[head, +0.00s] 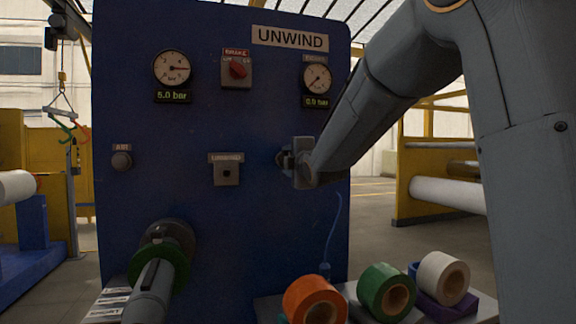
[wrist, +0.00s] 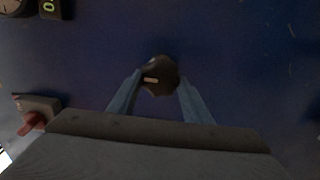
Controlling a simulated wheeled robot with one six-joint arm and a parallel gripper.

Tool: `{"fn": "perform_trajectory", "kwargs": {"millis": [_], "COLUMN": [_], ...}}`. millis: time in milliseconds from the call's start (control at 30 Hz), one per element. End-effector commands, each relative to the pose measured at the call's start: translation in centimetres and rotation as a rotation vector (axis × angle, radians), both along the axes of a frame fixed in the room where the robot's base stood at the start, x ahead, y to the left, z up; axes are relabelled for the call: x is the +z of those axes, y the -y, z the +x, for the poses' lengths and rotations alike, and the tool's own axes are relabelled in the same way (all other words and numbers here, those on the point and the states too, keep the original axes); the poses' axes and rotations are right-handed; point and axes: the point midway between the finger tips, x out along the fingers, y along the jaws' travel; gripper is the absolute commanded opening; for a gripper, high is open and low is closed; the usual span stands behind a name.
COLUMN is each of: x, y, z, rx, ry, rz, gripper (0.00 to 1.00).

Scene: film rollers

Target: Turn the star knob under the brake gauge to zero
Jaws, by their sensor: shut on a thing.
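The dark star knob (wrist: 160,76) with a pale pointer mark sits on the blue panel in the wrist view. My gripper (wrist: 158,86) has one blue finger on each side of it and is shut on it. In the head view my gripper (head: 284,159) is against the panel, below the brake gauge (head: 317,78), and mostly hides the knob. The gauge's small readout (head: 316,102) seems to show 0.9 bar. Its needle points to the lower left. The pointer mark on the knob points left in the wrist view.
A second gauge (head: 172,68) reads 5.0 bar. A red switch (head: 237,70) lies between the gauges. A lock box (head: 226,172) and an air knob (head: 122,161) are left of my gripper. Tape rolls (head: 315,301) stand below; a roller shaft (head: 152,286) sticks out lower left.

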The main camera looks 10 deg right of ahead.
Motion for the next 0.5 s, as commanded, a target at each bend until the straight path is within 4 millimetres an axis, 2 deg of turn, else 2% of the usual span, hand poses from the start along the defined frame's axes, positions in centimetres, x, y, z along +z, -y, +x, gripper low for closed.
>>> {"fn": "perform_trajectory", "kwargs": {"millis": [333, 367, 467, 500], "x": [0.06, 0.06, 0.04, 0.04], "y": [-0.06, -0.06, -0.04, -0.02], "z": [0.0, 0.0, 0.0, 0.0], "rx": [0.001, 0.001, 0.001, 0.001], "ry": [0.001, 0.001, 0.001, 0.0], "rz": [-0.006, -0.006, -0.005, -0.005], "gripper": [0.22, 0.46, 0.63, 0.63]}}
